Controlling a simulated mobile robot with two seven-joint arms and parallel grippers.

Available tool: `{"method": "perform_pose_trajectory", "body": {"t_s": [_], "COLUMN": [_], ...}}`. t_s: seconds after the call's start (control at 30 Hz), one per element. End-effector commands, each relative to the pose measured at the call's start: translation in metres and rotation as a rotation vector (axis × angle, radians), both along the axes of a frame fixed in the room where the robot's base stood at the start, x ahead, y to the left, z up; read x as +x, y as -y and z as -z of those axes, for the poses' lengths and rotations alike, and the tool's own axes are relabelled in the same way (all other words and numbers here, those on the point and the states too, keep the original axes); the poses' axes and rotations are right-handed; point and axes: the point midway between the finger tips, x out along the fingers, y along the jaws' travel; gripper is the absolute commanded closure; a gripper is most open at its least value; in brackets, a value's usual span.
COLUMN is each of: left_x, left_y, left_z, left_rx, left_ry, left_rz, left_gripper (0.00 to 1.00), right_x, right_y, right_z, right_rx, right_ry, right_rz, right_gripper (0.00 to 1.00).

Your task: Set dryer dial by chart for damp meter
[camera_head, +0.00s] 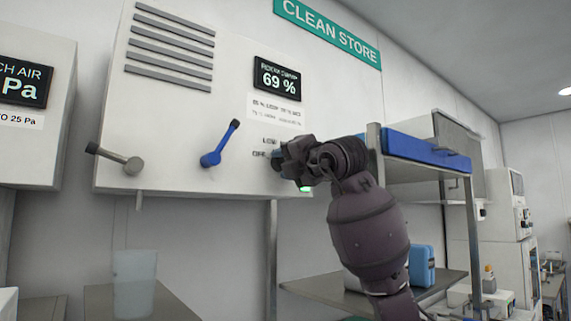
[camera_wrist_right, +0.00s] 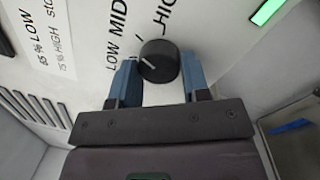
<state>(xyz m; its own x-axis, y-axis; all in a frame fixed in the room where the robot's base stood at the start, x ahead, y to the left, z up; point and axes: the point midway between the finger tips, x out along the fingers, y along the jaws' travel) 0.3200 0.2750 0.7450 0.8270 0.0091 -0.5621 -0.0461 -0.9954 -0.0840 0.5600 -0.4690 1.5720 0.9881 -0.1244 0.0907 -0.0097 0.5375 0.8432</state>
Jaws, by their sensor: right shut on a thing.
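The damp meter (camera_head: 277,78) on the white wall cabinet (camera_head: 180,120) reads 69 %. A small printed chart (camera_head: 275,110) is below it; its text is only partly legible, and in the wrist view the chart (camera_wrist_right: 45,40) shows "LOW" and "HIGH" lines. My right gripper (camera_head: 280,157) is at the cabinet's lower right and hides the dial in the head view. In the wrist view the black round dial (camera_wrist_right: 158,62) sits between the blue fingers of my right gripper (camera_wrist_right: 155,75), which is shut on it. Its white mark points up-left, towards the LOW side of the printed labels. My left gripper is out of view.
A grey lever (camera_head: 115,160) and a blue lever (camera_head: 220,145) stick out left of the dial. A green lamp (camera_wrist_right: 268,10) glows near the dial. A translucent cup (camera_head: 135,280) stands below the cabinet.

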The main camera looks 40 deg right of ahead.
Motion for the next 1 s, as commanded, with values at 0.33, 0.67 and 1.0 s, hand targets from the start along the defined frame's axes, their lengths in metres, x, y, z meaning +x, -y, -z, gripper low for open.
{"method": "perform_pose_trajectory", "body": {"t_s": [0.33, 0.67, 1.0], "left_x": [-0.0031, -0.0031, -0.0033], "left_y": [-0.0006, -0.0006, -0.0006], "left_z": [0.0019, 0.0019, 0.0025], "left_rx": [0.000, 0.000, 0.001], "left_ry": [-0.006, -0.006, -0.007], "left_rz": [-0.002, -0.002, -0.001], "left_gripper": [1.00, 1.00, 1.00], "right_x": [-0.0001, -0.0001, -0.0027], "right_y": [-0.0002, -0.0001, -0.0002], "right_z": [0.0001, 0.0000, 0.0003], "right_rx": [0.019, 0.018, 0.017], "right_ry": [0.002, 0.002, 0.002], "right_rz": [0.000, 0.001, 0.001], "right_gripper": [0.81, 0.33, 0.32]}}
